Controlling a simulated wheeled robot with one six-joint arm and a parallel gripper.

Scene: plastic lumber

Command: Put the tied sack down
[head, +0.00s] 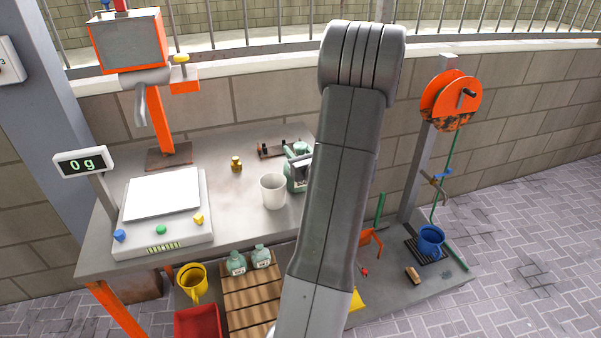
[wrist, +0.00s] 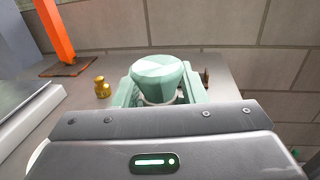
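A pale green bundle (head: 291,177) with a gathered top and narrow neck, apparently the tied sack, is at the back right of the grey workbench (head: 222,139). My arm partly covers it in the head view. In the wrist view the sack (wrist: 160,76) is upright, directly beyond my gripper housing (wrist: 160,140), which hides its lower part.
A scale (head: 163,196) with a bare plate reads 0 g. A white cup (head: 272,191) and a brass weight (head: 236,163) stand nearby. Two small green labelled containers (head: 249,260) sit on a slatted rack below. An orange-wheeled winch (head: 450,99) and blue mug (head: 431,241) are right.

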